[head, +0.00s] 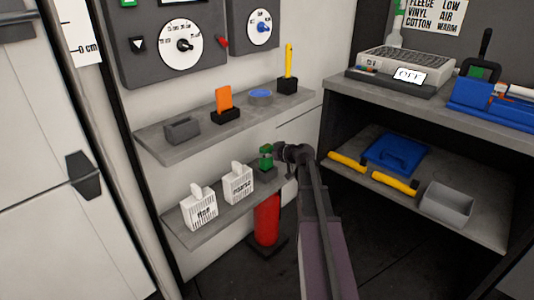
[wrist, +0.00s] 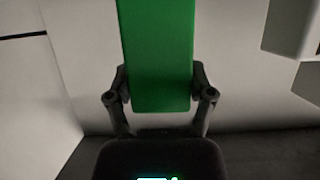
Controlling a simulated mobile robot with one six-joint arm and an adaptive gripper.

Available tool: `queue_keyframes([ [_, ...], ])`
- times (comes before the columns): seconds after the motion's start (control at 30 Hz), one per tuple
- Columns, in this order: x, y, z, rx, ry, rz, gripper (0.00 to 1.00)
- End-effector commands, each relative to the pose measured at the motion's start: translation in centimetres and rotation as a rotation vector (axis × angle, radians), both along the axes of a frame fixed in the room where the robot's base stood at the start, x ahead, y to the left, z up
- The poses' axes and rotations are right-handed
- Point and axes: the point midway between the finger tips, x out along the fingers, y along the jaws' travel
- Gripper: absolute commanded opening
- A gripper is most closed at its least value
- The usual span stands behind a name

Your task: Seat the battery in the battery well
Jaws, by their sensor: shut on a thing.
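The battery is a green block (wrist: 157,60), held between the two fingers of my gripper (wrist: 160,88) in the wrist view. In the head view the green battery (head: 265,158) is small, at the right end of the lower wall shelf, with my gripper (head: 276,154) at its right side. A dark grey holder (head: 264,173) stands on the shelf directly below it. I cannot tell whether the battery is inside the holder or just above it. An open grey box (head: 182,130) is on the upper shelf. No part is clearly marked as the battery well.
A red cylinder (head: 267,222) stands below. The upper shelf (head: 160,146) overhangs, with an orange card and a blue disc. A workbench (head: 470,110) with a lower shelf is at right.

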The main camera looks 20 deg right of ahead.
Motion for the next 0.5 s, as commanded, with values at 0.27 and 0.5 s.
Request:
queue_keyframes([
  [0.27, 0.01, -0.01, -0.57, 0.001, -0.001, 0.0, 0.08],
  [0.5, 0.01, -0.01, -1.0, 0.0, -0.001, 0.0, 0.08],
])
